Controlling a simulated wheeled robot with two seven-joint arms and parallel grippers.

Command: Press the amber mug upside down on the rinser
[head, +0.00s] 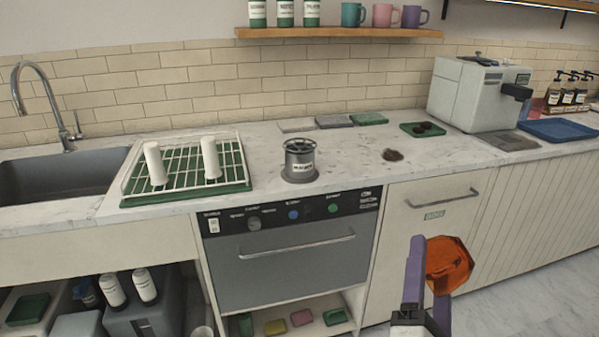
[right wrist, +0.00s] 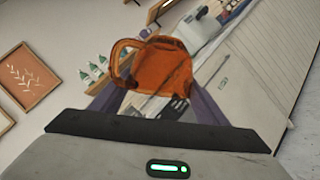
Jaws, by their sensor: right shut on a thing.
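The amber mug (head: 449,265) is held in the air in front of the white cabinet door, at the lower right of the head view. My right gripper (head: 424,270) is shut on it with its purple fingers. The mug also shows in the right wrist view (right wrist: 160,66), between the fingers, with its handle to the left. I cannot tell for sure which way its mouth points. My left gripper is not in view.
The sink (head: 60,178) is at the far left. A coffee machine (head: 478,92) and a green tray (head: 405,129) stand at the right.

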